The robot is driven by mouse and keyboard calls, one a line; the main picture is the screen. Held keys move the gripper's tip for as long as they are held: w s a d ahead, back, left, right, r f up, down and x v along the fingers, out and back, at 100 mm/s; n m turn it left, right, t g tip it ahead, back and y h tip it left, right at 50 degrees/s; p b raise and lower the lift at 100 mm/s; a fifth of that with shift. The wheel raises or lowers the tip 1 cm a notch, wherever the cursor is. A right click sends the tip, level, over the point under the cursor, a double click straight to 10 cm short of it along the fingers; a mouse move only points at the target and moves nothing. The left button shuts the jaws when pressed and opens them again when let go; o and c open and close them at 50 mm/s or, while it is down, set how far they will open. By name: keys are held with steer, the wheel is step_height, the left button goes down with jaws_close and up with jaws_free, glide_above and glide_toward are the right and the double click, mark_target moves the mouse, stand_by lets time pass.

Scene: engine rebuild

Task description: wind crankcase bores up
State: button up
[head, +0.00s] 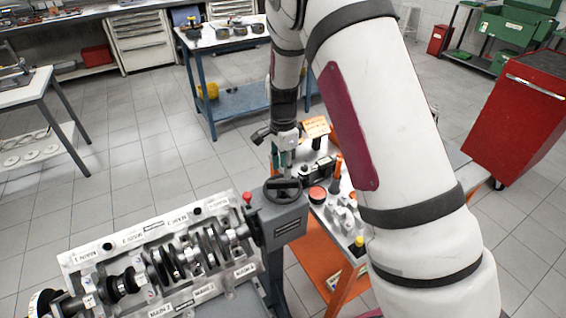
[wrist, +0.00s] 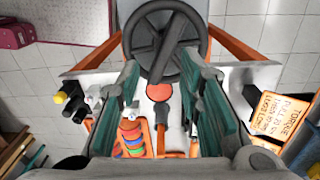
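The pale crankcase (head: 75,262) is at the lower left of the head view, mounted beside a grey gearbox (head: 280,225). Its open side with the labelled main bearing positions faces up, and a dark metal crankshaft (head: 172,262) lies along it. A black handwheel (head: 283,190) sits on top of the gearbox; it also shows at the top of the wrist view (wrist: 136,38). My gripper (head: 287,170) points down just above the handwheel. In the wrist view its teal-padded fingers (wrist: 168,72) are apart, near the wheel's lower rim. I cannot tell whether they touch it.
An orange-framed cart (head: 325,262) with tools and a red round piece (wrist: 159,92) stands beside the gearbox. A torque note (wrist: 284,122) is at the right of the wrist view. A red cabinet (head: 515,125) stands far right. Tiled floor behind the crankcase is clear.

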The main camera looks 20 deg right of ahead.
mark_target(283, 181)
steer(key=m, duration=0.4)
steer(key=shift+w+r, duration=0.25)
steer(key=shift+f+b, duration=0.6)
steer(key=shift+f, duration=2.65)
steer(key=shift+c, duration=0.5)
jaws_close()
